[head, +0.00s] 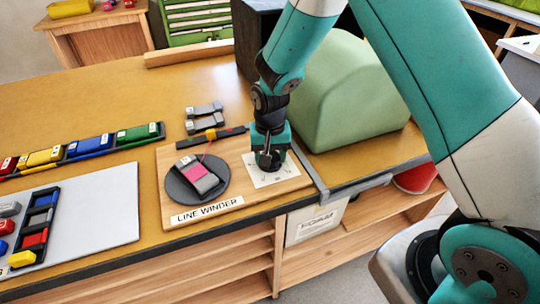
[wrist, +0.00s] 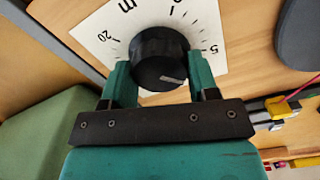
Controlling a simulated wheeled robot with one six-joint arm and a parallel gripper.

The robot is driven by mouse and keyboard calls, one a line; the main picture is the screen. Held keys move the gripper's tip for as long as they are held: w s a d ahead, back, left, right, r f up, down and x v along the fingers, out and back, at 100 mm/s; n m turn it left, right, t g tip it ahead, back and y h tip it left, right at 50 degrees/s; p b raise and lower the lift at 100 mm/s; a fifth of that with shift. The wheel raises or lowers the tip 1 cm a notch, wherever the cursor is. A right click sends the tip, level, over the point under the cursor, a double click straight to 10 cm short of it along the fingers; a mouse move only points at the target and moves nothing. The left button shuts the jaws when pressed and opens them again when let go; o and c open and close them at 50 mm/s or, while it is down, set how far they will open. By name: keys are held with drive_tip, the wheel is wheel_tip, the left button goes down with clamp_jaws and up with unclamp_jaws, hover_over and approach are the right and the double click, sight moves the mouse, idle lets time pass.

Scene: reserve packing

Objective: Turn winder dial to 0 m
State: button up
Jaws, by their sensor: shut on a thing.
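The line winder (head: 170,205) is a wooden board with a front label, on the bench. Its dial, a black round knob (wrist: 158,50), sits on a white scale card (wrist: 95,28); the card also shows in the head view (head: 287,178). The card bears "m", "20" at left and "5" at right in the wrist view. A pale pointer line on the knob points right and slightly down. My gripper (wrist: 160,76) is shut on the knob, one teal finger on each side. In the head view my gripper (head: 268,160) hides the knob. The zero mark is not readable.
A dark round turntable (head: 180,190) holds a grey and pink block, left of the dial. A green rounded block (head: 350,95) stands close on the right. Coloured blocks in black racks (head: 110,143) and a grey mat (head: 100,215) lie to the left.

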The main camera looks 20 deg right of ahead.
drive_tip(key=n, duration=0.4)
drive_tip(key=shift+n, duration=0.3)
drive_tip(key=n+b, duration=0.1)
drive_tip(key=n, duration=0.4)
drive_tip(key=shift+a+n, duration=0.1)
drive_tip(key=shift+n, duration=0.2)
drive_tip(key=n, duration=0.8)
drive_tip(key=shift+n, duration=0.6)
drive_tip(key=o, duration=0.9)
drive_tip(key=shift+s+b, duration=0.1)
drive_tip(key=shift+b, duration=0.2)
wheel_tip(320, 180, up, 18)
drive_tip(key=shift+f+b, duration=0.25)
drive_tip(key=shift+b, duration=0.75)
